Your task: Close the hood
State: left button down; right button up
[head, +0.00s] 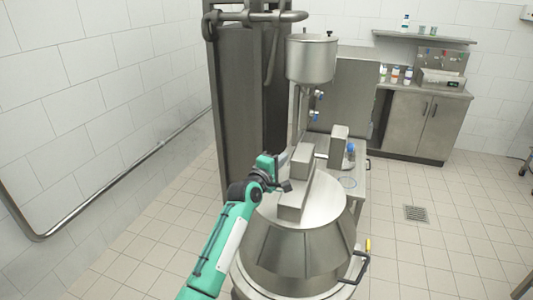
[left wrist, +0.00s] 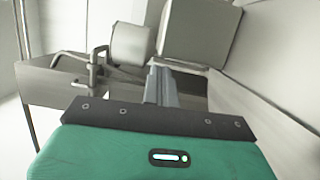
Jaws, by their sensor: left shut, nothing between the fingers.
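The hood appears to be the faceted steel cover (head: 290,248) around the round filler body, low in the middle of the head view. I cannot tell for sure whether it is open or shut. A dark handle (head: 356,270) sticks out at its lower right side. My left gripper (head: 286,172) is shut and empty, above the machine's left top side, next to the steel boxes (head: 296,198) on top. Its fingers (left wrist: 156,84) point forward in the left wrist view, with steel parts close ahead. Whether they touch is unclear. My right gripper is not in view.
A steel hopper (head: 311,58) stands behind the machine, and a tall dark column (head: 246,110) behind left. A bottle (head: 350,155) stands on the side table. A cabinet (head: 425,122) is at the back right. Tiled floor (head: 440,240) is clear on the right.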

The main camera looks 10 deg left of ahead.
pick_arm(q)
jog(key=shift+s+d+f+m, duration=0.2)
jog(key=shift+d+f, duration=0.25)
jog(key=shift+d, duration=0.15)
jog(key=shift+s+d+f+m, duration=0.2)
jog(key=shift+d+f, duration=0.2)
jog(key=shift+d, duration=0.15)
